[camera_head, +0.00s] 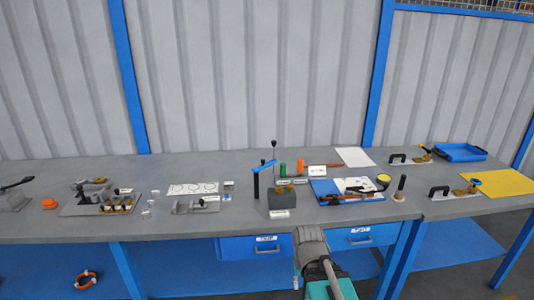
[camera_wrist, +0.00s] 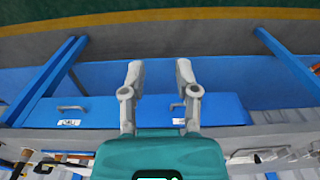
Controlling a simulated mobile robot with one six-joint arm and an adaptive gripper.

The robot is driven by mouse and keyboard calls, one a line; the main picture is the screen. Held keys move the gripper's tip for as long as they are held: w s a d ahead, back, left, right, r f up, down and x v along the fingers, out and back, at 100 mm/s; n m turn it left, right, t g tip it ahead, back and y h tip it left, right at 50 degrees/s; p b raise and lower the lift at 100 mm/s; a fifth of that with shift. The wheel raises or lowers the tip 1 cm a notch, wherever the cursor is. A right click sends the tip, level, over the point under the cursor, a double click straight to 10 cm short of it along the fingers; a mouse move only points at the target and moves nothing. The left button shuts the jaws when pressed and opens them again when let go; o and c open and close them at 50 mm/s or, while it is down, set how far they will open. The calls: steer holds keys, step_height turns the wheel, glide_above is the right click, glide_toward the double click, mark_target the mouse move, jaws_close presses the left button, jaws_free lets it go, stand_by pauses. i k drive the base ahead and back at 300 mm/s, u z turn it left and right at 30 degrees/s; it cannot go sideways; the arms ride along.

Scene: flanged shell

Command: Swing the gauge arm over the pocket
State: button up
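A grey block (camera_head: 283,202) stands near the front middle of the bench, with a small brassy part on its top and a white label in front. Beside it on the left is a dark post (camera_head: 256,186). A blue bar (camera_head: 264,166), which looks like the gauge arm, runs from the post top toward the upper right, behind the block. I cannot make out the pocket. My gripper (camera_wrist: 158,75) is open and empty in the wrist view, in front of the bench by the blue drawers. The wrist view does not clearly show the gauge arm.
A thin rod with a black knob (camera_head: 274,144) rises behind the block. Green and orange cylinders (camera_head: 300,166) and a blue board with tools (camera_head: 328,188) are to the right. A bracket plate (camera_head: 196,205) lies left. The bench front edge lies between my gripper and the block.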

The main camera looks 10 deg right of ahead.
mark_target(265, 165)
steer(key=k, duration=0.65)
steer(key=u, duration=0.3)
steer(key=i, duration=1.65)
steer(key=z, duration=0.3)
